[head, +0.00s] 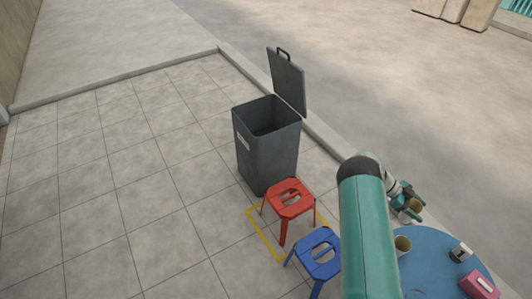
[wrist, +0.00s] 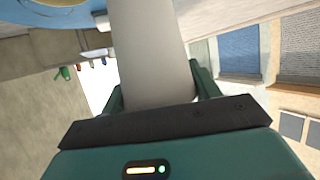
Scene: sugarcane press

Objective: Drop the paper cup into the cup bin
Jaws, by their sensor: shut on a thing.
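The cup bin (head: 265,160) is a dark grey square bin standing on the tiles in the head view, with its lid raised at the back and its opening uncovered. My gripper (head: 407,202) is to the right of the bin, beyond my teal arm and near the blue table's far edge. It is shut on a pale paper cup (head: 414,207). In the wrist view the paper cup (wrist: 150,50) fills the space between the two green fingers of my gripper (wrist: 157,85). The cup's inside is not visible there.
A red stool (head: 290,197) and a blue stool (head: 318,252) stand in front of the bin. The round blue table (head: 435,255) carries another cup (head: 402,244), a small metal-and-black item (head: 460,252) and a pink box (head: 478,285). Tiles left of the bin are clear.

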